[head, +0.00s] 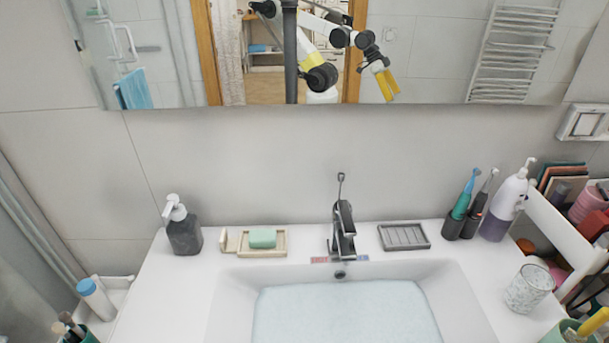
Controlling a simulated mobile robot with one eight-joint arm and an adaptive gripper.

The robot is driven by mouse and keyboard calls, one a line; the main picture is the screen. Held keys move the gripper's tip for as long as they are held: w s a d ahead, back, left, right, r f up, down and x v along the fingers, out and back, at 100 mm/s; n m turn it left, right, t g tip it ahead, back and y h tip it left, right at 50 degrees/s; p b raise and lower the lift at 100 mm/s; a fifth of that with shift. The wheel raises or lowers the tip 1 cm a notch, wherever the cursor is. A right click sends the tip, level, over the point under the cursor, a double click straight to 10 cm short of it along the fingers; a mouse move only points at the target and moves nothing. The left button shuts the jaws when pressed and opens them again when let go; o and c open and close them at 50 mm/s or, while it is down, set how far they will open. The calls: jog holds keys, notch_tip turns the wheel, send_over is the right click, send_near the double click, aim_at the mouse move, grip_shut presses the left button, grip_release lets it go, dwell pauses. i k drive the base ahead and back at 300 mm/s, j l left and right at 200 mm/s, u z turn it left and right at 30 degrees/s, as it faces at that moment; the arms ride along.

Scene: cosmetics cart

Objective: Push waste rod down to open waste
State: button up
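The waste rod (341,179) is a thin upright rod with a small knob, standing up behind the top of the dark metal faucet (343,229). The faucet stands at the back edge of the white sink (232,293), which holds pale water. The drain is not distinguishable in the basin. My gripper shows as a reflection in the mirror, with two yellow fingers (385,84) pointing downward. The mirrored fingers look close together, and their gap is unclear. A yellow tip (596,321) at the lower right edge may be one of my fingers. Nothing touches the rod.
A dark soap dispenser (184,229) and a soap dish (276,250) with green soap stand left of the faucet. A grey dish (403,237), toothbrush holders (459,226), a lotion bottle (503,209) and a glass (529,288) stand right. The space above the basin is clear.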

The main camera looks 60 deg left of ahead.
aim_at(341, 176)
jog(key=u, duration=1.95)
